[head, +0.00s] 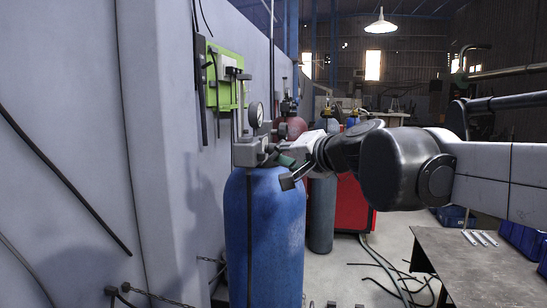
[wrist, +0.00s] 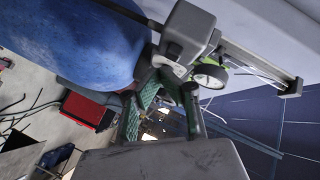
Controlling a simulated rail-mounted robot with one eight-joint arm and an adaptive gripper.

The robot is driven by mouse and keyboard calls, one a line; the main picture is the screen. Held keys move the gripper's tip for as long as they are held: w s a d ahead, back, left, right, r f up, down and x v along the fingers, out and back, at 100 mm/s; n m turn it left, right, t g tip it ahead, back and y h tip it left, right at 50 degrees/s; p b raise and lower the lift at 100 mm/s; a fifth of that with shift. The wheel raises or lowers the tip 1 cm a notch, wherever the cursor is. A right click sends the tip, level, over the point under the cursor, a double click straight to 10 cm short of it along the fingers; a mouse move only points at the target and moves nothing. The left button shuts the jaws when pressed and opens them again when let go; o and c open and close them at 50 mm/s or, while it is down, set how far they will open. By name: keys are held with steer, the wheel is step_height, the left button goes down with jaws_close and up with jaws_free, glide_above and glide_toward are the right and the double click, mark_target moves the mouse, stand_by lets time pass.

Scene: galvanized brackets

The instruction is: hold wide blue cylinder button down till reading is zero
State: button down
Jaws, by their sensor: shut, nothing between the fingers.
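The wide blue cylinder (head: 265,235) stands upright by the wall in the head view. Its rounded blue side fills the upper left of the wrist view (wrist: 70,40). A grey valve block (head: 252,150) sits on its top, with a round white gauge (head: 256,114) above; the gauge also shows in the wrist view (wrist: 210,76), its reading too small to make out. My gripper (head: 284,162) is at the right side of the valve block, shut and empty. Its green fingers (wrist: 170,80) end close to the block's round grey end (wrist: 168,66); I cannot tell whether they touch it.
A green panel (head: 226,80) hangs on the wall behind the cylinder. A dark cylinder (head: 321,215) and a red cabinet (head: 354,205) stand behind to the right. A metal table (head: 470,265) is at the lower right, with hoses (head: 385,268) on the floor beside it.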

steer(key=shift+d, duration=0.15)
steer(key=shift+s+d, duration=0.25)
steer(key=shift+d, duration=0.95)
steer(key=shift+s+d, duration=0.2)
steer(key=shift+d, duration=0.95)
steer(key=s+d+f+n+g+h+b, duration=0.1)
steer(key=s+d+f+h+b, duration=0.2)
steer(key=f, duration=1)
steer(key=s+d+f+n+g+h+b, duration=0.2)
steer(key=s+d+f, duration=0.6)
steer(key=s+f, duration=0.5)
steer(key=s+d+f+n+g+h+b, duration=0.1)
steer(key=s+d+f+h+b, duration=0.3)
steer(key=s+f, duration=0.6)
step_height(320, 180, down, 3)
steer(key=shift+s+d+f+g+b, duration=0.15)
steer(key=shift+d+g+b, duration=0.2)
steer(key=shift+d+g, duration=0.35)
